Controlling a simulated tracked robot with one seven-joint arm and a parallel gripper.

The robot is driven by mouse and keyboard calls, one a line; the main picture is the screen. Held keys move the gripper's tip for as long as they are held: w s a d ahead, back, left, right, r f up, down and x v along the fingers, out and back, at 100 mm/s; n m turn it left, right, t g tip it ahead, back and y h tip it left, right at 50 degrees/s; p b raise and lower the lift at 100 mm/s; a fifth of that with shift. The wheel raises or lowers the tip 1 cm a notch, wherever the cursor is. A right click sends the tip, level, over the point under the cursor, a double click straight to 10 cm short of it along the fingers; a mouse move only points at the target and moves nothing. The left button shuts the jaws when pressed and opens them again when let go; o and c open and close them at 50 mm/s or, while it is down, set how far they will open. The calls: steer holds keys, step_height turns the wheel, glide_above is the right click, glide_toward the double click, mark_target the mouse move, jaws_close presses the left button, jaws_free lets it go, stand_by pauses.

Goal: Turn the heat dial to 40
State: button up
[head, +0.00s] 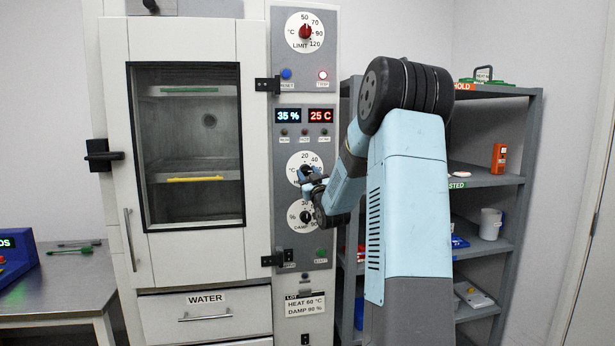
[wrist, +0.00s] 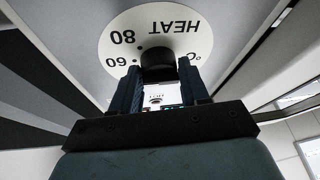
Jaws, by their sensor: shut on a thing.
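The heat dial (head: 300,159) is a white round plate on the grey control panel, with a 20 at its top edge in the head view. In the wrist view the plate (wrist: 190,45) appears upside down, with HEAT, 60 and 80 readable. Its black knob (wrist: 157,62) sits between the two fingers of my gripper (wrist: 158,82), which is shut on it. In the head view my gripper (head: 308,180) covers much of the dial. The knob's pointer is hidden, so I cannot tell its setting.
The damp dial (head: 304,217) is just below, partly behind my arm. The limit dial (head: 305,31) with a red knob is above. The displays (head: 304,115) read 35 % and 25 C. A lot card (head: 305,305) reads heat 60, damp 90. Shelves (head: 490,180) stand right.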

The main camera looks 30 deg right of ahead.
steer(key=shift+n, duration=0.3)
steer(key=n+y, duration=0.1)
steer(key=n, duration=0.1)
steer(key=n+y, duration=0.1)
steer(key=n, duration=0.2)
steer(key=shift+r+g+y, duration=0.15)
steer(key=shift+g+y, duration=0.15)
steer(key=shift+y, duration=0.1)
steer(key=shift+d+r+n+g+y, duration=0.1)
steer(key=shift+n+g+y, duration=0.4)
steer(key=shift+n, duration=0.9)
steer(key=shift+n+g+y, duration=0.4)
steer(key=shift+n+y, duration=0.1)
steer(key=shift+n, duration=0.9)
steer(key=o, duration=1)
steer(key=shift+s, duration=0.15)
steer(key=s, duration=0.4)
steer(key=s+d+f, duration=0.1)
steer(key=s, duration=0.3)
steer(key=s+f, duration=0.1)
steer(key=s, duration=0.4)
steer(key=shift+s+d+f, duration=0.1)
steer(key=shift+d+f, duration=0.1)
steer(key=shift+f, duration=0.05)
